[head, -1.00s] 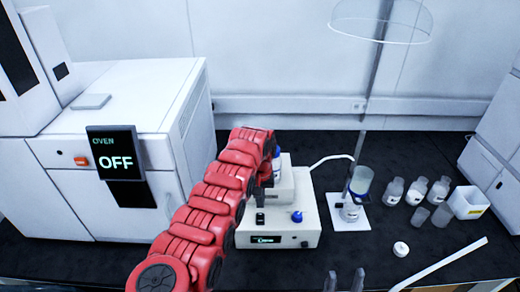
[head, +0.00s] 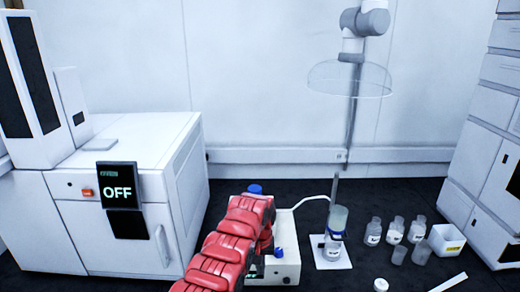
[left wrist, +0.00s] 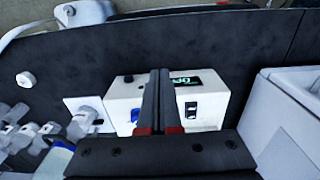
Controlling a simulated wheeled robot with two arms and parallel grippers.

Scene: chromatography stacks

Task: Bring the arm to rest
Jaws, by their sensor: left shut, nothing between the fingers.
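My left arm (head: 235,240) is red and comes up from the bottom of the head view, in front of the white instrument. Its gripper is mostly hidden behind the arm there. In the left wrist view the two dark fingers of my left gripper (left wrist: 160,74) lie together, shut, with nothing between them. Behind them in that view is the white instrument (left wrist: 212,107) with a small lit display and a blue knob; I cannot tell the gap. My right gripper is not in view.
The white oven (head: 140,200) reading OFF stands left. Right of the instrument are a stand with a bottle (head: 334,240) on a white plate, several small bottles (head: 395,230) and a white bin (head: 446,240). A clear hood (head: 350,80) hangs above. Dark bench shows between them.

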